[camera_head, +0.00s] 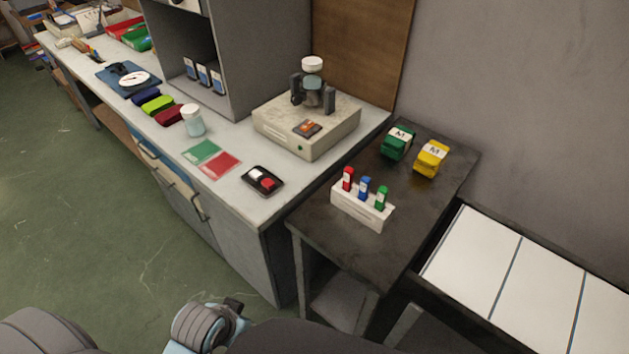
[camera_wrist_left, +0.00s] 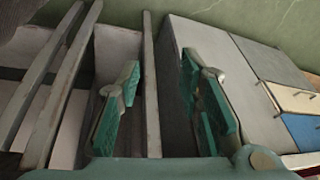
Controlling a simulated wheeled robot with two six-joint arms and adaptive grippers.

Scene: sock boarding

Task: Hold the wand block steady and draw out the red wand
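The white wand block (camera_head: 362,208) stands on the dark side table in the head view. Three wands stand upright in it in a row. The red wand (camera_head: 347,179) is at the left end, the blue wand (camera_head: 364,188) is in the middle, and the green wand (camera_head: 382,198) is at the right end. My left gripper (camera_wrist_left: 160,85) is open, with its green-padded fingers apart and nothing between them. The block and wands do not show in the left wrist view, so the gripper is away from them. My right gripper is not in view.
The dark table (camera_head: 337,240) also holds a green package (camera_head: 397,142) and a yellow package (camera_head: 431,158) behind the block. The grey counter (camera_head: 240,210) at left carries a machine (camera_head: 306,124) and a black two-button box (camera_head: 262,181). The table's front is clear.

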